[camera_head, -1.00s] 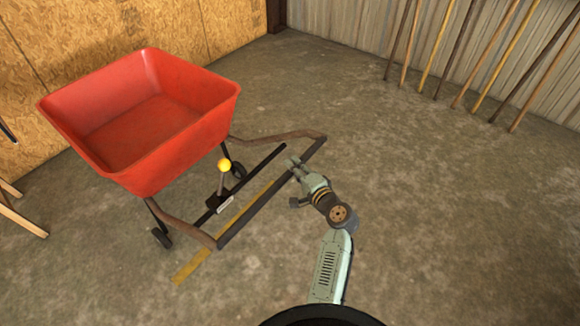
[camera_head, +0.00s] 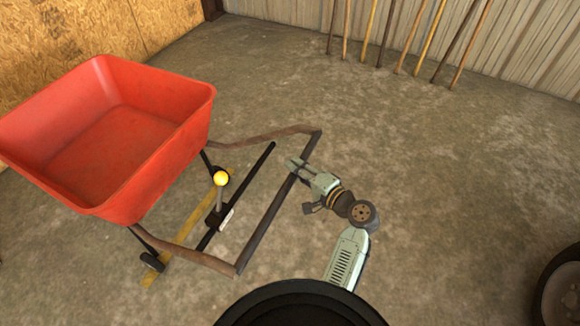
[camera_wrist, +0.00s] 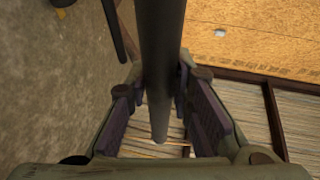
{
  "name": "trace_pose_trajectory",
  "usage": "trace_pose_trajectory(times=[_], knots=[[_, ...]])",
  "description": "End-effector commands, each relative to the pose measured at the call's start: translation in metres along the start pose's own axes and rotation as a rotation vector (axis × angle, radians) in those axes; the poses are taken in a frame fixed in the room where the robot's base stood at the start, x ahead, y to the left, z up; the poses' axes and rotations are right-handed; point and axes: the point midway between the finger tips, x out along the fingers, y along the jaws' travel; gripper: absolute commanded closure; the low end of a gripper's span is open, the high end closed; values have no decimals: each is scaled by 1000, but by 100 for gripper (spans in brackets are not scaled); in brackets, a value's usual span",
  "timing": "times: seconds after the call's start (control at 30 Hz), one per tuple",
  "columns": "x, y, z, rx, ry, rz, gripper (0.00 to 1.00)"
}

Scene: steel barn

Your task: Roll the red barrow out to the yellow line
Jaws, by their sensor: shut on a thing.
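The red barrow (camera_head: 150,165) stands upright on the concrete floor at the left, its deep tub empty. Its brown handle frame reaches right to a dark crossbar (camera_head: 268,226). My gripper (camera_head: 298,165) is shut on that crossbar near its far end. In the wrist view the bar (camera_wrist: 160,60) runs between the two fingers. A lever with a yellow knob (camera_head: 221,178) stands on a black bar inside the frame. The yellow line (camera_head: 188,228) is a worn floor stripe running beside the small wheels; the near wheel (camera_head: 152,262) is at its edge. The tub hides part of the floor.
Several long wooden poles (camera_head: 425,35) lean on the corrugated wall at the back. A chipboard wall (camera_head: 90,30) is behind the barrow. A dark tyre (camera_head: 563,290) shows at the lower right. The floor right of my arm and behind it is largely clear.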

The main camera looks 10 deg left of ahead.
Motion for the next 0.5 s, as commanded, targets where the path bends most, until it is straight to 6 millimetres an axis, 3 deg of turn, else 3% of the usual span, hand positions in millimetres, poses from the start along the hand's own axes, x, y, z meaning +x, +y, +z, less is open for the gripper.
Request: trace_pose_trajectory(times=[0.27, 0.3, 0.5], knots=[[0, 2, 0, 2, -2, 3, 100], [0, 2, 0, 2, -2, 3, 79], [0, 1, 0, 1, -2, 2, 66]])
